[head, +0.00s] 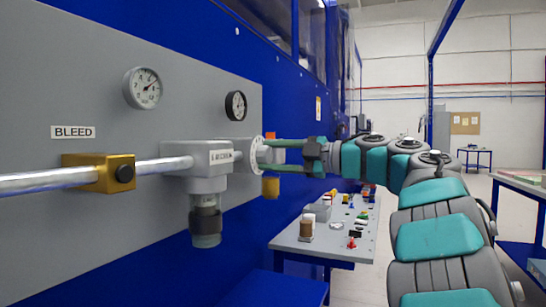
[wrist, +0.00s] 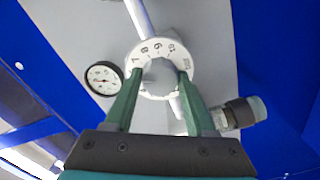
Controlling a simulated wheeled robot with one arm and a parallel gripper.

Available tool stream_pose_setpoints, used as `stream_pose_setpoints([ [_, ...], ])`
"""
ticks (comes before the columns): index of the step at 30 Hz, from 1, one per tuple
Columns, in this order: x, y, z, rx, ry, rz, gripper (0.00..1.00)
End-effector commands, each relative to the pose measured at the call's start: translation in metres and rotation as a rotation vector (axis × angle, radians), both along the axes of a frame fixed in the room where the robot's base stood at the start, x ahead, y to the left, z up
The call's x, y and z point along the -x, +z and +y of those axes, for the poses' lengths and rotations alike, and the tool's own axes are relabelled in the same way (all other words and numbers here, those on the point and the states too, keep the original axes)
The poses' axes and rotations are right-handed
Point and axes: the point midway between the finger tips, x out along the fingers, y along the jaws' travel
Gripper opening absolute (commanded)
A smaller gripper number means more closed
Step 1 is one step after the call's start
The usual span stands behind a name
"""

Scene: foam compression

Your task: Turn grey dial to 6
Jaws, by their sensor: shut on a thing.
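The grey dial (wrist: 160,75) is a round knob inside a white ring (wrist: 150,50) printed with numbers, on the end of a grey regulator body (head: 196,165). In the head view the ring shows edge-on. My gripper (wrist: 159,80) has one green finger on each side of the knob and is shut on it; it also shows in the head view (head: 264,156), reaching in from the right. In the wrist view the numbers are small and tilted, and I cannot tell which one the dial is set to.
A metal pipe (head: 40,182) runs through a brass block (head: 97,173) under a BLEED label (head: 73,132). Two gauges, one white (head: 142,88) and one dark-rimmed (head: 236,105), sit on the grey panel. A bench (head: 330,247) with small parts stands below my arm.

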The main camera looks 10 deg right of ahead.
Motion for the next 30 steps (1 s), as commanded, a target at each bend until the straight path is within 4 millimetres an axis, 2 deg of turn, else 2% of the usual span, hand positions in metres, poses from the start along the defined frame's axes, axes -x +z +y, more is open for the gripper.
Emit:
stream_pose_setpoints([
  [10,-0.0004,-0.0007,-0.0007,-0.001,-0.002,0.003,0.00],
  [11,-0.0004,-0.0007,-0.0007,-0.001,-0.002,0.003,0.58],
  [18,-0.0002,-0.0004,-0.0003,-0.001,-0.001,0.002,0.85],
  [30,0.0030,-0.0005,-0.0057,-0.001,-0.002,0.002,0.85],
])
